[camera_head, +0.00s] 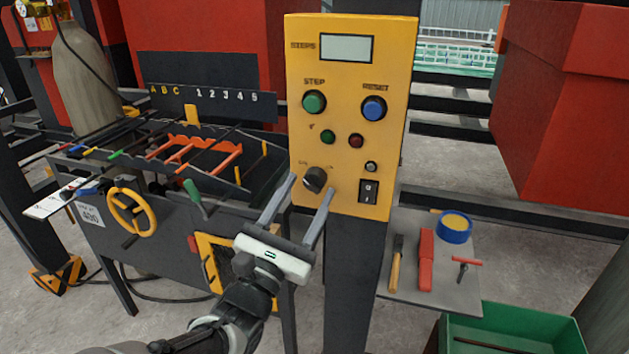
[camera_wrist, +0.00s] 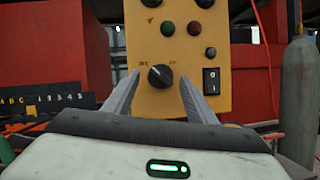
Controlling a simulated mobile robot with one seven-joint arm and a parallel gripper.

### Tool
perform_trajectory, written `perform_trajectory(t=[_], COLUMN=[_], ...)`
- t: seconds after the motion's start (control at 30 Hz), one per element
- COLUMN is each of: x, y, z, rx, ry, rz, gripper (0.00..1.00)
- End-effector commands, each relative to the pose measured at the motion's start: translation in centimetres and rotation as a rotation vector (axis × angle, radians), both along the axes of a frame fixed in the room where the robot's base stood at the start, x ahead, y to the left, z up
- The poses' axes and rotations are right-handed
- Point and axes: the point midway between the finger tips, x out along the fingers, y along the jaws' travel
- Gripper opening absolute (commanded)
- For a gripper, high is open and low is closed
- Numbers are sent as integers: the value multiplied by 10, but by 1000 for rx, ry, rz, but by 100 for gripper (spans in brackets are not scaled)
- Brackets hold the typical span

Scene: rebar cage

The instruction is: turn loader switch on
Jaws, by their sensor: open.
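The yellow control panel (camera_head: 350,150) stands upright on a dark post. Low on its left is a black rotary knob (camera_head: 315,179) with small labels on either side, too small to read surely. In the wrist view the knob (camera_wrist: 160,75) has a pale mark toward its upper left. Right of it is a black rocker switch (camera_head: 368,191), also in the wrist view (camera_wrist: 211,81). I cannot tell which of the two is the loader switch. My gripper (camera_head: 310,183) is open and empty, its fingers on either side of the knob in both views; contact cannot be told.
A green STEP button (camera_head: 314,102), blue RESET button (camera_head: 374,108) and small lamps sit higher on the panel. A grey shelf (camera_head: 408,286) with tools lies right of the post. A rebar bench with a yellow handwheel (camera_head: 132,212) stands left.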

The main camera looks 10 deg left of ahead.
Motion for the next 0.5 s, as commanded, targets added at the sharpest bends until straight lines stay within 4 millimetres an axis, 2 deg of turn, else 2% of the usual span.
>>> perform_trajectory(t=[0.4, 0.43, 0.5], x=[-1, -1, -1], y=[-2, -2, -2], z=[4, 4, 4], rx=[1, 1, 1], ry=[0, 0, 0], rz=[4, 4, 3], gripper=[51, 50, 38])
